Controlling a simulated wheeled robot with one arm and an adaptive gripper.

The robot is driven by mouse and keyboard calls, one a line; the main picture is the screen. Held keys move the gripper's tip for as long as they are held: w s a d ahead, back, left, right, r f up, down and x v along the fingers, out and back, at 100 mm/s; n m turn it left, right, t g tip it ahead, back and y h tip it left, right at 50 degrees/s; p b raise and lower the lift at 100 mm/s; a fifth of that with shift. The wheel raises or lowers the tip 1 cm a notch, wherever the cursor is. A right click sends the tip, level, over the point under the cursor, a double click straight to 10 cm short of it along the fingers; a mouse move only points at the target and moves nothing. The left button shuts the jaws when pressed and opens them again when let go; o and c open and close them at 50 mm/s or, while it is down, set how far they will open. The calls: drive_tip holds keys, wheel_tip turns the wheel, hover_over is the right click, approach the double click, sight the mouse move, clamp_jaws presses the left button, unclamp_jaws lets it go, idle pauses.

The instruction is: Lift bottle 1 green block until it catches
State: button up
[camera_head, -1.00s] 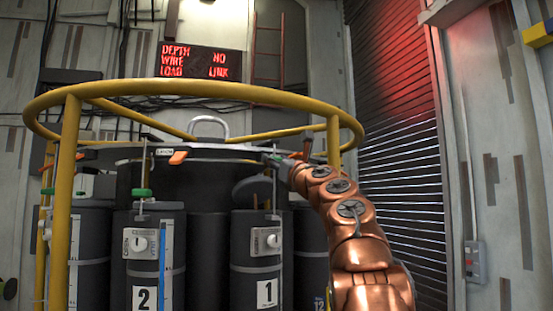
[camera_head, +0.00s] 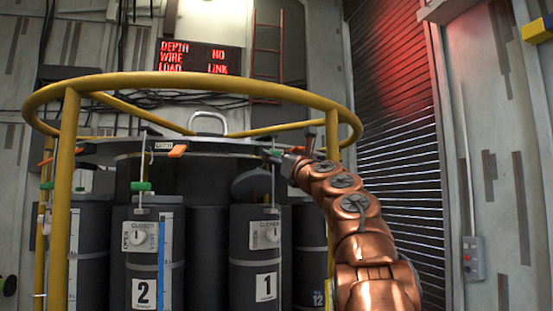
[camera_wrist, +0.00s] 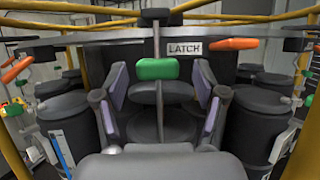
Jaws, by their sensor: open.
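Bottle 1 (camera_head: 243,270) is a dark cylinder with a white "1" label, hanging in the rack at the front right. A thin rod rises from its top. Its green block (camera_wrist: 157,69) shows in the wrist view, on a rod with a dark disc above it and a dark round top below it. In the head view the block is mostly hidden by my gripper (camera_head: 276,155). My gripper (camera_wrist: 160,82) is open in the wrist view, one finger on each side of the block. A gap shows on both sides, so the fingers do not appear to touch it.
A "LATCH" plate (camera_wrist: 185,49) and an orange handle (camera_wrist: 235,43) sit just behind and right of the block. A yellow ring rail (camera_head: 200,83) surrounds the rack. Bottle 2 (camera_head: 122,285) stands to the left with its own green block (camera_head: 141,186).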

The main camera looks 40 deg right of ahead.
drive_tip(key=b+v, duration=0.5)
drive_tip(key=v, duration=0.2)
drive_tip(key=shift+s, duration=0.35)
drive_tip(key=shift+a, duration=0.1)
idle(0.6)
